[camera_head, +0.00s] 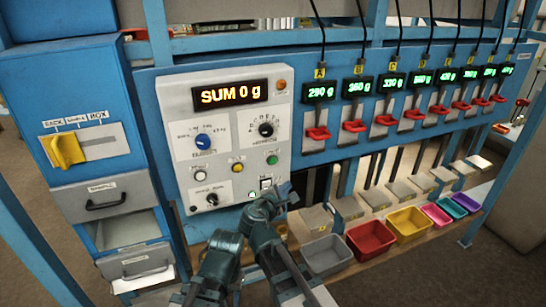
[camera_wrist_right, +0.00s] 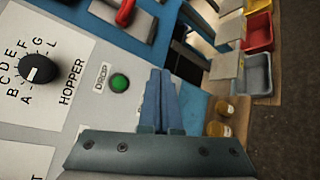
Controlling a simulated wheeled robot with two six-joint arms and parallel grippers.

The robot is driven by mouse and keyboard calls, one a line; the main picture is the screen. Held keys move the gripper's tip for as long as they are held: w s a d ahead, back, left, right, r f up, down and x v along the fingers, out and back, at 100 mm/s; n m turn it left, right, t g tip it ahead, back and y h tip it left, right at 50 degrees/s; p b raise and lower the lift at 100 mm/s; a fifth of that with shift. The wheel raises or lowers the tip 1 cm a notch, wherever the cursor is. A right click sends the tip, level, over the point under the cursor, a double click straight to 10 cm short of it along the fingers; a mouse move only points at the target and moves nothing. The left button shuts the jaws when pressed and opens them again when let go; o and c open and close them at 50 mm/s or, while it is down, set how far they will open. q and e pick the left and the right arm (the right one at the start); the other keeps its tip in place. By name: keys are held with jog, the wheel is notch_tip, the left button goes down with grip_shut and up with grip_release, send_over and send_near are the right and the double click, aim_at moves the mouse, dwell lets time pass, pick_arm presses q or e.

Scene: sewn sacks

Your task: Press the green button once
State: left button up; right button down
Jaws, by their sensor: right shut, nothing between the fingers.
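The green button (camera_head: 272,160) is a small round button on the right side of the grey control panel (camera_head: 180,120), below the hopper knob (camera_head: 266,129). It also shows in the right wrist view (camera_wrist_right: 119,83), unlit-looking and uncovered, beside a label reading DROP. My right gripper (camera_head: 284,190) is in front of the panel's lower right corner, just below the green button. In the wrist view its two blue fingers (camera_wrist_right: 160,74) are together and empty. Their tips are to the right of the button, apart from it in the picture. My left gripper is not in view.
Red levers (camera_head: 317,133) and colored bins (camera_head: 371,238) line the right. A blue cabinet (camera_head: 80,110) stands left.

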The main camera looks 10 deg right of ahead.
jog(key=shift+w+a+r+n, duration=0.15)
jog(key=shift+w+r+n, duration=0.15)
jog(key=shift+r, duration=0.2)
jog(key=shift+w, duration=0.1)
send_near(276, 162)
jog(key=shift+w+d+f, duration=0.3)
jog(key=shift+w+d, duration=0.3)
jog(key=shift+d, duration=0.05)
jog(key=shift+w+d+f, duration=0.25)
jog(key=shift+w+d, duration=0.35)
jog(key=shift+d, duration=0.05)
jog(key=shift+w+d+f, duration=0.3)
jog(key=shift+w+d, duration=0.3)
jog(key=shift+w, duration=0.15)
dwell(0.6)
jog(key=shift+w+a, duration=0.1)
jog(key=shift+w, duration=0.15)
jog(key=shift+w+a, duration=0.1)
jog(key=shift+w, duration=0.3)
dwell(0.7)
dwell(0.4)
jog(key=shift+s, duration=0.8)
